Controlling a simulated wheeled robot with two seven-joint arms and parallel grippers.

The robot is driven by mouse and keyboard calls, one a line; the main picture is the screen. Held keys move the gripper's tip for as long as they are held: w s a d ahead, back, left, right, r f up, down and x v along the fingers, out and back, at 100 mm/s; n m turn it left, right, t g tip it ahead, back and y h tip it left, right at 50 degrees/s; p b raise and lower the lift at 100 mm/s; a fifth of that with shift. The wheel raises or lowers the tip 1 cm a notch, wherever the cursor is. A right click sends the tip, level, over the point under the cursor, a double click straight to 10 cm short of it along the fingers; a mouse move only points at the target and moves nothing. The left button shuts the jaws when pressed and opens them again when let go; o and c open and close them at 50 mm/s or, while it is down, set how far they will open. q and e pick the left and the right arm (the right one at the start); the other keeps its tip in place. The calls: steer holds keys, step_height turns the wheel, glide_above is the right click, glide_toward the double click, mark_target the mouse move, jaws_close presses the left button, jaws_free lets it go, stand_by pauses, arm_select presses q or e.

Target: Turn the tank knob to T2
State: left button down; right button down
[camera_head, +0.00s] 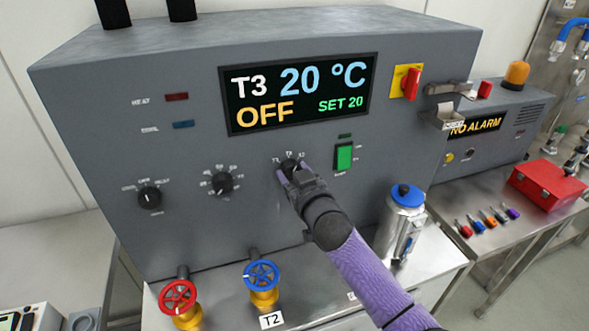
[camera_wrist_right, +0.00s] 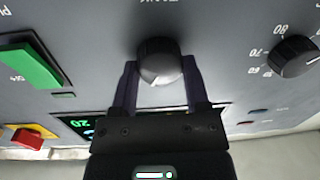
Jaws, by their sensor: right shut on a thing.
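The tank knob (camera_wrist_right: 160,62) is a dark round knob on the grey control panel. In the head view its top (camera_head: 290,164) shows just above my right gripper (camera_head: 292,172), under small tank labels. My right gripper (camera_wrist_right: 162,85) is shut on the knob, one finger on each side in the wrist view. The display (camera_head: 298,94) reads T3, 20 °C, OFF and SET 20. The knob's pointer direction is hidden by the gripper. My left gripper is not in view.
Two other black knobs (camera_head: 221,184) (camera_head: 150,197) sit to the left, and a green switch (camera_head: 344,156) to the right. Red (camera_head: 178,297) and blue (camera_head: 262,275) valve wheels stand below. A canister (camera_head: 401,222) with a blue lid stands beside my right arm.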

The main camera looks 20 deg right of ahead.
steer(key=n+p, duration=0.1)
steer(key=n, duration=0.3)
steer(key=shift+a+n, duration=0.1)
steer(key=shift+n, duration=0.5)
steer(key=shift+c, duration=0.4)
jaws_free()
steer(key=s+p, duration=0.1)
steer(key=s, duration=0.9)
steer(key=shift+d+r, duration=0.3)
steer(key=shift+d, duration=0.1)
